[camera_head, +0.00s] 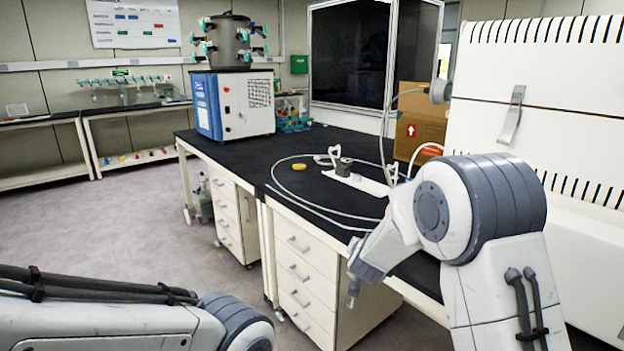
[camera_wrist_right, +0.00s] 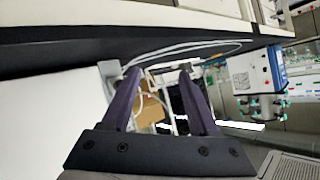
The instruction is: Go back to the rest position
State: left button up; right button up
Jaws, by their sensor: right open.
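The freeze dryer (camera_head: 248,105), a blue and white box with a grey drum and green-tipped valves on top, stands at the far end of the black bench. It also shows tilted at the right of the right wrist view (camera_wrist_right: 262,72). My right arm reaches in from the right in the head view, bent down in front of the bench edge. In the right wrist view my right gripper (camera_wrist_right: 160,72) has its two purple fingers apart, with nothing visible between them. My left arm crosses the lower left corner of the head view; its gripper is out of view.
The black bench (camera_head: 225,150) carries a thin looped hose, a small yellow object (camera_head: 299,167) and a white stand (camera_head: 357,182). A cardboard box (camera_head: 418,135) and a large white cabinet (camera_head: 540,110) stand at the right. The grey floor (camera_head: 120,215) at left is clear.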

jog(key=s+d+f+n+g+y, duration=0.1)
jog(key=s+f+n+g, duration=0.15)
jog(key=s, duration=0.75)
jog(key=s+d+f+n+g, duration=0.15)
jog(key=s+g, duration=0.25)
jog(key=s, duration=0.6)
jog(key=s+d+f+n+g+y, duration=0.1)
jog(key=s+f+n+g, duration=0.15)
jog(key=s, duration=0.75)
jog(key=s+a+r+n+g, duration=0.1)
jog(key=s+a+r+n, duration=0.15)
jog(key=s+a, duration=0.25)
jog(key=s+a+r+n+g+y, duration=0.1)
jog(key=s+a+r+n, duration=0.15)
jog(key=s+a, duration=0.2)
jog(key=s+a+r+n+g, duration=0.1)
jog(key=s+a+n, duration=0.25)
jog(key=s, duration=0.25)
notch_tip(320, 180, up, 14)
jog(key=m+p, duration=0.1)
jog(key=p, duration=1.2)
jog(key=shift+w+a+f+p, duration=0.2)
jog(key=shift+w+a+p, duration=0.1)
jog(key=shift+w, duration=0.1)
